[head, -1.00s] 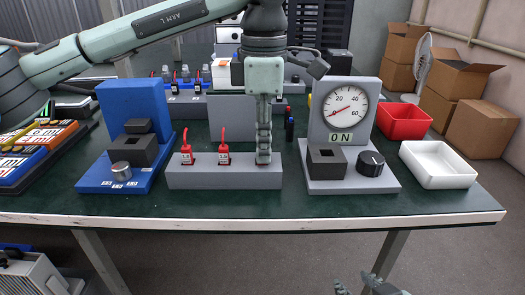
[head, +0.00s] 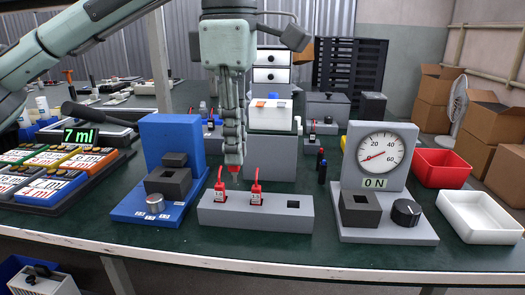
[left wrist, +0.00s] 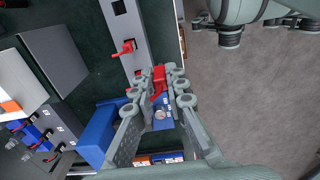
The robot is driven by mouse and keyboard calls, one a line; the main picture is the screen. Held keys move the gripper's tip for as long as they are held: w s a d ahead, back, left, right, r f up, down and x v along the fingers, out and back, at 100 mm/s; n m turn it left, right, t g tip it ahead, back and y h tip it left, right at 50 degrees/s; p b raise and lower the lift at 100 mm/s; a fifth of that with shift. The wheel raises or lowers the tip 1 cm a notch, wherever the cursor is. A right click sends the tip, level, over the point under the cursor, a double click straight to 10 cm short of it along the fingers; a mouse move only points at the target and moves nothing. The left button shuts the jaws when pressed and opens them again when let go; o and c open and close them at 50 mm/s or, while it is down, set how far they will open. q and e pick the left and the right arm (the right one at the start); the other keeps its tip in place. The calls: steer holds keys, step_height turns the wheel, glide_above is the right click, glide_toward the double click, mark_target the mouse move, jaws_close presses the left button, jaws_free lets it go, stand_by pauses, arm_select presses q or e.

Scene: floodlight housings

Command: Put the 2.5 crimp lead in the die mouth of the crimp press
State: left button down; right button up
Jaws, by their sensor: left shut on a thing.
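My left gripper (head: 233,160) is shut on a red lead, held upright above and behind the grey lead block (head: 255,222). The lead is mostly hidden by the fingers in the head view; in the left wrist view the held red lead (left wrist: 158,84) shows between the fingertips, its label unreadable. The block holds the 1.0 lead (head: 220,193) and the 1.5 lead (head: 256,197); its right slot (head: 293,205) is empty. The blue station (head: 172,135), which looks like the crimp press, stands left of the block, with a dark square-holed die mouth (head: 168,184) and a silver knob. My right gripper is not in view.
A grey gauge station (head: 386,225) marked ON, with its own square-holed dark block, stands right of the block. Red (head: 443,172) and white (head: 480,215) bins lie further right. Coloured cases (head: 60,165) lie at the left. Bare green table lies between the stations.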

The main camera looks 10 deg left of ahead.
arm_select(q)
steer(key=shift+s+a+r, duration=0.2)
steer(key=shift+a+r, duration=0.2)
steer(key=shift+a, duration=0.1)
steer(key=m+p, duration=0.7)
steer(key=m, duration=1.1)
glide_toward(164, 157)
steer(key=s+d+f, duration=0.2)
steer(key=s+f, duration=0.1)
steer(key=shift+s+f, duration=0.2)
steer(key=shift+f, duration=2.3)
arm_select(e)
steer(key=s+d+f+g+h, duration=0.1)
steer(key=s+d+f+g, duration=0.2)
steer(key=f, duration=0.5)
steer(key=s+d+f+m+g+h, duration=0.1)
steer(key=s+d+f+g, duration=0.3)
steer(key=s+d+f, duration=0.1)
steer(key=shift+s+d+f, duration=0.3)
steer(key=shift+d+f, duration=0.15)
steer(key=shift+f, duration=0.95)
arm_select(q)
steer(key=shift+f, duration=0.15)
steer(key=c, duration=1.5)
jaws_free()
steer(key=shift+c, duration=0.2)
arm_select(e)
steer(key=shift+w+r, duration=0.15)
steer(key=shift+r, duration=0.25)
